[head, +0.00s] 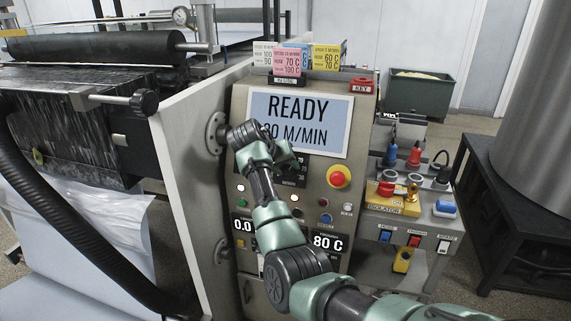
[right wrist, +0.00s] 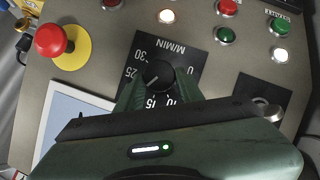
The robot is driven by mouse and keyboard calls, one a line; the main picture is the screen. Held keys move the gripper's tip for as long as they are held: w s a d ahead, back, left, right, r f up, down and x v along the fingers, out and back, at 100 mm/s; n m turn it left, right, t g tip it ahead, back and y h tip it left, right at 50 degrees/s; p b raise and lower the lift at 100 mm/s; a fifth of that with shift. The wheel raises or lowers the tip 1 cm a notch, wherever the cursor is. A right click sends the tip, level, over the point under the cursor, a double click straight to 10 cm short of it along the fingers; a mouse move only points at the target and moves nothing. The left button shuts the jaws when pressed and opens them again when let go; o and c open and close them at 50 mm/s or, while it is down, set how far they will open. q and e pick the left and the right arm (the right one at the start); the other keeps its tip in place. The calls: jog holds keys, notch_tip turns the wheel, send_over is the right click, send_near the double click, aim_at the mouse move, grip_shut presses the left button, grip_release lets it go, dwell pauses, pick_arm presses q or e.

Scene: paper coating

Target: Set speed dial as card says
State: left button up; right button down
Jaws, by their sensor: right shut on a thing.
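The black round speed dial (right wrist: 162,73) sits on a dark M/MIN scale plate (right wrist: 184,55) in the right wrist view. The numbers 30, 25, 15 and 10 show around it; a finger covers the span between 25 and 15. A pale pointer mark on the knob faces roughly that covered side, but the exact setting is unclear. My right gripper (right wrist: 160,84) is shut on the dial, one finger each side. In the head view my right gripper (head: 284,158) hides the dial. Cards stand on the panel top, a pink card (head: 287,62) in front. My left gripper is out of view.
A display (head: 330,110) reads READY and M/MIN, its number partly hidden by my arm. A red emergency button (head: 338,177) sits right of my gripper, with small buttons and lamps below. An isolator unit (head: 397,197) stands to the right. Rollers are at left.

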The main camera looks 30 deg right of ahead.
jog(key=shift+m+y, duration=0.3)
jog(key=shift+m, duration=0.1)
jog(key=shift+f, duration=0.1)
dwell(0.3)
jog(key=c, duration=0.9)
grip_release()
jog(key=v, duration=0.8)
jog(key=shift+b, duration=0.3)
jog(key=shift+s+d, duration=0.1)
jog(key=shift+s, duration=0.05)
